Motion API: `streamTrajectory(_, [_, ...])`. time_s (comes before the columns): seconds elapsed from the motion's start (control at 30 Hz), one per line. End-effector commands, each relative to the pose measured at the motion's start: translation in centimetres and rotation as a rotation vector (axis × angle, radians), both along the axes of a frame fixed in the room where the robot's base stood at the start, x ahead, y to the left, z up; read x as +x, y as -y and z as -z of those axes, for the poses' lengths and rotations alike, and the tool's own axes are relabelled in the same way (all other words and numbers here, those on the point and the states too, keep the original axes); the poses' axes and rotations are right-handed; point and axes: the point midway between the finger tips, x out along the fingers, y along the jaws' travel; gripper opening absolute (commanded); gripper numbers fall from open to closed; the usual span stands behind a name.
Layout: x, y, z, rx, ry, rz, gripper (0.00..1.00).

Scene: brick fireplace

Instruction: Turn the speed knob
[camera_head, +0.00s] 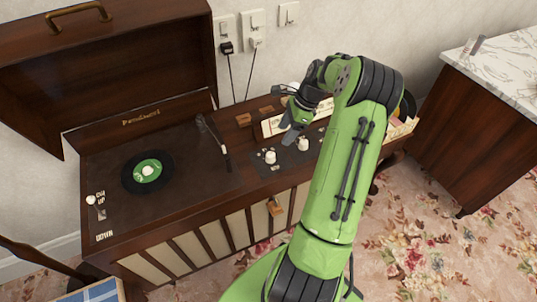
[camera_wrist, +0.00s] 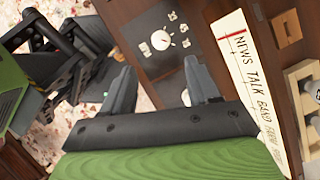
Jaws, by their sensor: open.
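Two white knobs stand on the dark control panel of the wooden record-player console: a left knob (camera_head: 270,157) and a right knob (camera_head: 303,144). I cannot tell which is the speed knob. A small white control (camera_head: 91,200) also sits at the deck's left edge, by white lettering. My gripper (camera_head: 291,131) is open and empty, above the panel near the knobs. In the wrist view its two fingers (camera_wrist: 159,67) are spread apart. One white knob (camera_wrist: 160,40) shows beyond the fingertips, and another (camera_wrist: 186,97) is partly hidden beside the right finger.
The console's lid (camera_head: 110,60) is open. A black record (camera_head: 147,171) with a green label lies on the deck. A dial strip (camera_wrist: 250,90) with lettering runs beside the panel. A marble-topped cabinet (camera_head: 500,75) stands at right. Flowered carpet (camera_head: 430,240) lies in front.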

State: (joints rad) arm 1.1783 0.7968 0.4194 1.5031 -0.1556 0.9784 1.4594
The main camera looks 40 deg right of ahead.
Motion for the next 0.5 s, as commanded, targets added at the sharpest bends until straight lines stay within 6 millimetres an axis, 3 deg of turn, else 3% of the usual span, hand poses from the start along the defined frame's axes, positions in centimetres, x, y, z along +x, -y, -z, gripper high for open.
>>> streamTrajectory(0.03, [0.3,-0.5,1.8,0.002,-0.001,-0.003,0.6])
streamTrajectory(0.3, [1.8,-2.6,7.9,0.001,-0.001,-0.004,0.6])
streamTrajectory(0.5, [2.4,-3.4,10.2,-0.001,0.0,-0.003,0.6])
